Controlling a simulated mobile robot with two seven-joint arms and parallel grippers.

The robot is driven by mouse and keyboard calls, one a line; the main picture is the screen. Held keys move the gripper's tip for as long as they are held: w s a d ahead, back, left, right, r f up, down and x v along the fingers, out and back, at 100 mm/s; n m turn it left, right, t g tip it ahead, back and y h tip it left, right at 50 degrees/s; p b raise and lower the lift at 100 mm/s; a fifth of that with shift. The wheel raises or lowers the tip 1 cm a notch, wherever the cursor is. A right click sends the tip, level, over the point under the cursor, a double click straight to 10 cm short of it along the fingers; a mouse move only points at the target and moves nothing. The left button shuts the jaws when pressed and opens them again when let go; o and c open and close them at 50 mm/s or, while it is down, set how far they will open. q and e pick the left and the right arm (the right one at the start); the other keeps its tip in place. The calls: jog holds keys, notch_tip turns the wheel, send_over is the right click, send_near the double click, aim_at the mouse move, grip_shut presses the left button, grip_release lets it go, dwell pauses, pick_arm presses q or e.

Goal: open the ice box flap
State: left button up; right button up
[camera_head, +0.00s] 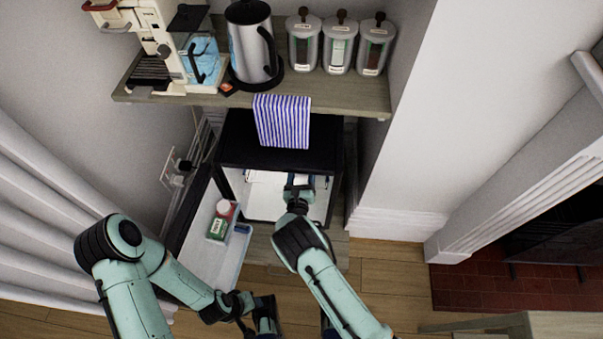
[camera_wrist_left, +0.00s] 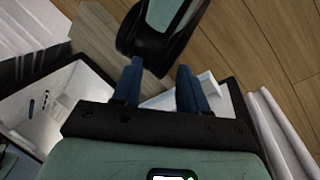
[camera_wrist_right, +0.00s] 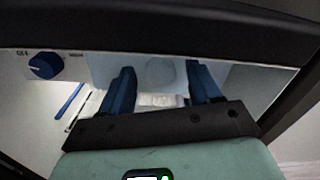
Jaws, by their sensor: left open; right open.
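The dark small fridge (camera_head: 265,155) stands open under the wooden shelf, its white interior showing. In the right wrist view a pale bluish panel (camera_wrist_right: 160,72), which looks like the ice box flap, lies at the top of the interior. Whether it is shut is unclear. My right gripper (camera_head: 300,184) is open inside the fridge mouth; in the right wrist view its fingers (camera_wrist_right: 160,90) point at the panel with nothing between them. Contact cannot be told. My left gripper (camera_head: 265,312) is open, low in front of the fridge and apart from it; its fingers also show in the left wrist view (camera_wrist_left: 158,88).
The fridge door (camera_head: 205,245) is swung out left, with a green-and-white carton (camera_head: 217,228) in it. A blue control knob (camera_wrist_right: 45,65) sits left of the panel. A striped cloth (camera_head: 282,121) hangs over the fridge top. A white wall (camera_head: 400,120) stands close right.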

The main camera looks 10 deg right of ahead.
jog(key=shift+w, duration=0.1)
grip_shut()
pick_arm(q)
jog(key=w+a+f+t+y+b, duration=0.1)
jog(key=w+a+f+t+b, duration=0.1)
jog(key=w+a+f+b, duration=0.35)
jog(key=s+f+n+g+b, duration=0.1)
jog(key=s+f+g+b, duration=0.3)
jog(key=s+f, duration=0.5)
jog(key=shift+s+b, duration=0.85)
jog(key=shift+b, duration=0.05)
pick_arm(e)
jog(key=shift+s+a+f+t+h, duration=0.1)
jog(key=shift+s+f+t+h, duration=0.25)
jog(key=shift+f+t, duration=0.65)
jog(key=shift+s+a+f+t+h, duration=0.1)
jog(key=shift+s+f+t, duration=0.4)
jog(key=shift+t, duration=0.9)
jog(key=shift+s+a+f+t+h, duration=0.1)
jog(key=shift+s+f+t+h, duration=0.2)
jog(key=shift+f+t, duration=0.7)
jog(key=shift+r, duration=0.25)
grip_release()
